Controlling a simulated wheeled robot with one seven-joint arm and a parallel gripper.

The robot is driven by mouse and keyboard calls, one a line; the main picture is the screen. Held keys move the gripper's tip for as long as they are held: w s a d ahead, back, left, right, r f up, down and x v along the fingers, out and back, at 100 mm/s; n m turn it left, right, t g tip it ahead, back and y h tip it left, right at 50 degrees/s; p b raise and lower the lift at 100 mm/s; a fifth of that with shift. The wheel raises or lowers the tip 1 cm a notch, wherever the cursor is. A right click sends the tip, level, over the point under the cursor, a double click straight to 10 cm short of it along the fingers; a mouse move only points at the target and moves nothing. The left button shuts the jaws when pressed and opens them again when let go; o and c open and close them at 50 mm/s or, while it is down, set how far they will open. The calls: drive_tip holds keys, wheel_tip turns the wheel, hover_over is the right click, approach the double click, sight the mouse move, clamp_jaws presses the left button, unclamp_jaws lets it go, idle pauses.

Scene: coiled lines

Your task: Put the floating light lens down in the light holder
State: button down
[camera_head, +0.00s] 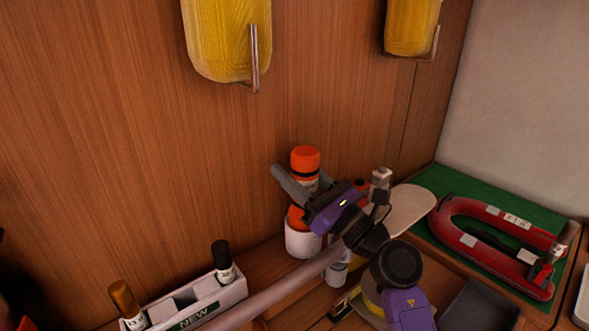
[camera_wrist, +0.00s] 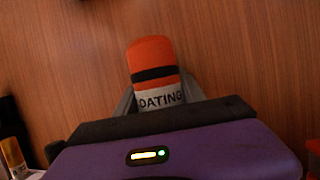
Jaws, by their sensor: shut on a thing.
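The floating light lens (camera_head: 305,160) is orange on top with a black band and a pale lettered label. It stands about upright in the head view, near the wooden wall. My gripper (camera_head: 297,182) is shut on it, with the grey fingers on either side of its label. The lens (camera_wrist: 151,58) also shows between the fingers of my gripper (camera_wrist: 158,97) in the wrist view. A white cup, seemingly the light holder (camera_head: 302,240), is directly below, with orange showing at its mouth. My gripper hides part of this, so I cannot tell whether the lens rests on the holder.
A small bottle (camera_head: 381,179) and a pale oval board (camera_head: 405,212) are to the right. A red horseshoe-shaped thing (camera_head: 475,240) lies on a green mat. Yellow coils (camera_head: 226,40) hang above.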

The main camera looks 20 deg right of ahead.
idle(0.3)
drive_tip(key=c, duration=0.6)
unclamp_jaws()
drive_tip(key=shift+f, duration=0.1)
drive_tip(key=shift+s+d+f, duration=0.15)
drive_tip(key=shift+s+f, duration=0.05)
drive_tip(key=shift+s, duration=0.05)
drive_tip(key=s+d, duration=0.2)
drive_tip(key=s, duration=0.2)
drive_tip(key=s+d, duration=0.2)
drive_tip(key=s, duration=0.2)
drive_tip(key=s+d, duration=0.2)
drive_tip(key=s, duration=0.2)
drive_tip(key=shift+s+d+f, duration=0.2)
drive_tip(key=shift+s+f, duration=0.05)
drive_tip(key=shift+s, duration=0.15)
